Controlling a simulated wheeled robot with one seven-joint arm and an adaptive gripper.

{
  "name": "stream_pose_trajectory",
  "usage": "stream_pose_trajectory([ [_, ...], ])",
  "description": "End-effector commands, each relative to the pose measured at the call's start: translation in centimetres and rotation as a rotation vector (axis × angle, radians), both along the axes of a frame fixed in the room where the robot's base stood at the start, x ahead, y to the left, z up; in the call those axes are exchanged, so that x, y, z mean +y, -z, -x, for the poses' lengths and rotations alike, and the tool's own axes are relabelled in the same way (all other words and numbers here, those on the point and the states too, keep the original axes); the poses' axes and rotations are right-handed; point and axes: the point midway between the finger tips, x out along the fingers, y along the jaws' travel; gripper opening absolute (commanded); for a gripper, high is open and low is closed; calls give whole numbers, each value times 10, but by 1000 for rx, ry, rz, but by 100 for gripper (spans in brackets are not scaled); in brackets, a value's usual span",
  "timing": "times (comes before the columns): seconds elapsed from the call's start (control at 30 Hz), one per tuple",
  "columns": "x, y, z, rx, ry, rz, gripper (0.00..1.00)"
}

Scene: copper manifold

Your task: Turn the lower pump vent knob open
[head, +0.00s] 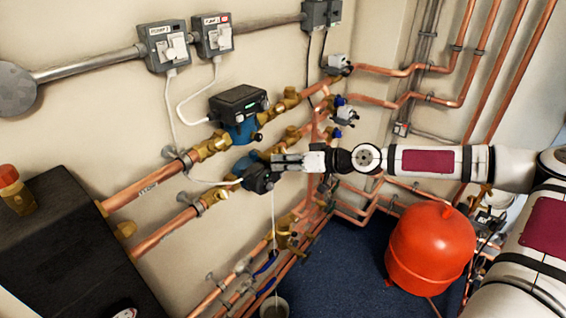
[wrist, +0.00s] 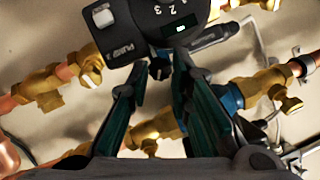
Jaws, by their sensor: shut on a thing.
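The lower pump (head: 258,179) has a black control head and a blue body, set in the lower of two copper pipe runs in the head view. In the wrist view the lower pump's head (wrist: 124,45) carries a "PUMP 2" label, a pale button and the numbers 1 2 3. My gripper (head: 277,163) reaches it from the right. In the wrist view my gripper (wrist: 158,74) has its fingertips at a small dark knob (wrist: 159,66), apparently the vent knob, just below the head. The jaws are shut on it. The knob is hidden in the head view.
The upper pump (head: 238,104), black and blue, sits just above. Brass valves (head: 212,146) and copper pipes (head: 150,186) run close by. A red vessel (head: 431,250) stands at the lower right. A dark boiler (head: 62,240) is at the left. Blue floor (head: 345,270) shows below my arm.

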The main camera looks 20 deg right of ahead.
Motion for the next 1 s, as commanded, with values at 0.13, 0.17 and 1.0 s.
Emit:
stream_pose_trajectory([
  [0.13, -2, 2, -3, 78, 2, -115, 0],
  [0.17, -2, 2, -3, 95, 1, -137, 0],
  [1.0, -3, 4, -3, 337, 0, -466, 0],
])
